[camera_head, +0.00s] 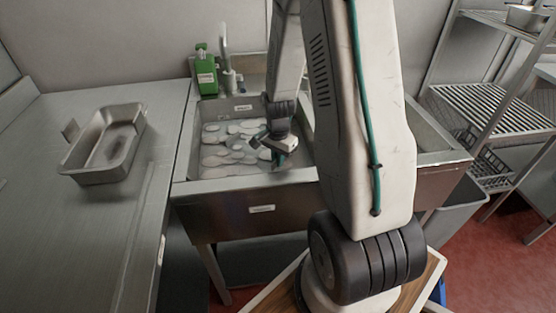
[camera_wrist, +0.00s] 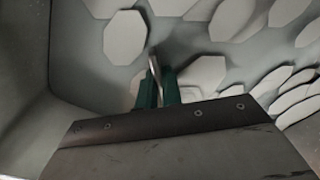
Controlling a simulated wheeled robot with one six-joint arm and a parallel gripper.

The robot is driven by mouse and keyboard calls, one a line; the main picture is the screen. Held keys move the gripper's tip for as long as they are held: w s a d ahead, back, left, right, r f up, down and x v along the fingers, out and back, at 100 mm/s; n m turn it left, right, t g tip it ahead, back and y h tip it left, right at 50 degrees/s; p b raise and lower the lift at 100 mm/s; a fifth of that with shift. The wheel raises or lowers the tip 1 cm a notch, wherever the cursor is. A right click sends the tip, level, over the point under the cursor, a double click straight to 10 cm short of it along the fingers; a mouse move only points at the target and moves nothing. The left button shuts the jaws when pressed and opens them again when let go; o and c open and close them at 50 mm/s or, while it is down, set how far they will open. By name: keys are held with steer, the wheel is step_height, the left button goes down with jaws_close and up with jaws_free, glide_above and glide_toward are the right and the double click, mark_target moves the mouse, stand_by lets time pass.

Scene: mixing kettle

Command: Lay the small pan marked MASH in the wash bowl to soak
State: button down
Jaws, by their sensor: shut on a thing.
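The wash bowl (camera_head: 250,181) is a steel sink basin with pale foam patches on its water. My gripper (camera_head: 279,158) reaches down into it at the right side. In the wrist view my gripper (camera_wrist: 159,82) has its green fingers close together on a thin metal edge (camera_wrist: 154,64) over the foamy water. Most of the held thing is hidden, and I cannot tell whether it is the small pan. I can read no MASH mark. A rectangular steel pan (camera_head: 78,160) with a dark stain inside and a small tab stands on the left counter.
A green bottle (camera_head: 206,75) and a tap (camera_head: 228,80) stand at the sink's back edge. The left counter (camera_head: 85,225) is clear in front of the rectangular pan. A wire rack (camera_head: 495,108) stands at right, with a grey bin (camera_head: 455,220) below the sink's right end.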

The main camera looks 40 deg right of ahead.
steer(key=shift+f, duration=0.1)
steer(key=c, duration=1.6)
jaws_free()
steer(key=shift+o, duration=0.2)
step_height(320, 180, up, 12)
steer(key=s+a+r+n, duration=0.3)
steer(key=a+r+n, duration=0.1)
steer(key=a+r, duration=0.35)
steer(key=s+a+r+n, duration=0.5)
steer(key=s+a+n, duration=0.1)
steer(key=s, duration=0.2)
steer(key=s+a+r+n+t, duration=0.1)
steer(key=s+a+r+n, duration=0.4)
steer(key=s, duration=0.4)
steer(key=shift+a+r+n, duration=0.25)
steer(key=shift+a+n, duration=0.15)
steer(key=shift+a, duration=0.05)
